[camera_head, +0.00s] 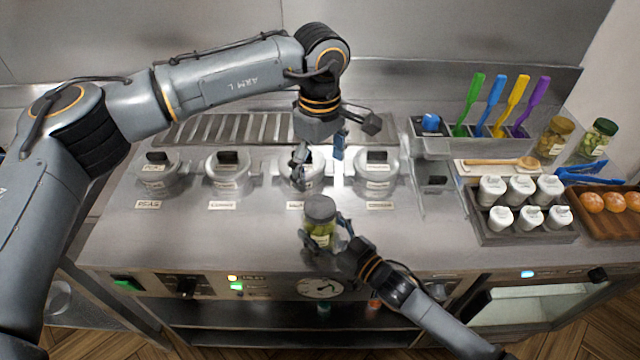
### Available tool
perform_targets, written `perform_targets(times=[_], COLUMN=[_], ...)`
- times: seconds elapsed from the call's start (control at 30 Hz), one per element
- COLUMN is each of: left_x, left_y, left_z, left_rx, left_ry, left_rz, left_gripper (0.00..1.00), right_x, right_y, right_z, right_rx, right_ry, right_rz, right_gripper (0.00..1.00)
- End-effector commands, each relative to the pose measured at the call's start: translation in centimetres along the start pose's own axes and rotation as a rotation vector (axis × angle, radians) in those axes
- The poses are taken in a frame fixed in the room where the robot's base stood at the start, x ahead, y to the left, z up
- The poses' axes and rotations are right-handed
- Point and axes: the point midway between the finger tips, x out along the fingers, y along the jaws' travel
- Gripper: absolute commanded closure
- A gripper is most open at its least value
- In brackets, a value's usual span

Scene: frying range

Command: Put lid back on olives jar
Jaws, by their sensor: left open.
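A glass jar with green contents (319,231), which looks like the olives jar, is near the front edge of the steel counter. A dark grey lid (320,208) sits on its top; whether it is fully seated I cannot tell. My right gripper (328,243) comes from the lower right with its fingers around the jar's body, shut on it. The jar leans slightly, and I cannot tell if its base touches the counter. My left gripper (320,153) is above the jar and a little behind it, pointing down, open and empty, apart from the lid.
Several lidded pots (228,175) line the counter behind. The left front counter is clear.

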Motion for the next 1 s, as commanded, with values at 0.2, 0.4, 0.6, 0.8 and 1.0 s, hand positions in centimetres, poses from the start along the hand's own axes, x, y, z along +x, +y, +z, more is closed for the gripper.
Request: perform_targets(times=[0.2, 0.4, 0.6, 0.8, 1.0], left_x=[-1.8, -1.9, -1.9, -1.9, -1.9], left_y=[0.0, 0.0, 0.0, 0.0, 0.0], left_z=[0.0, 0.0, 0.0, 0.0, 0.0], left_rx=[0.001, 0.001, 0.001, 0.001, 0.001], left_ry=[0.0, -0.001, -0.001, 0.0, 0.0], left_rz=[0.0, 0.0, 0.0, 0.0, 0.0], left_gripper=[0.11, 0.11, 0.11, 0.11, 0.11], right_x=[0.0, 0.0, 0.0, 0.0, -0.2], right_y=[0.0, 0.1, 0.1, 0.0, 0.0], right_z=[-0.1, -0.1, -0.1, -0.1, 0.0], right_rx=[-0.001, -0.001, -0.001, 0.0, 0.0], right_ry=[0.002, 0.002, 0.002, 0.001, 0.0], right_rz=[0.0, 0.0, 0.0, 0.0, 0.0], right_gripper=[1.0, 1.0, 0.05, 0.02, 0.02])
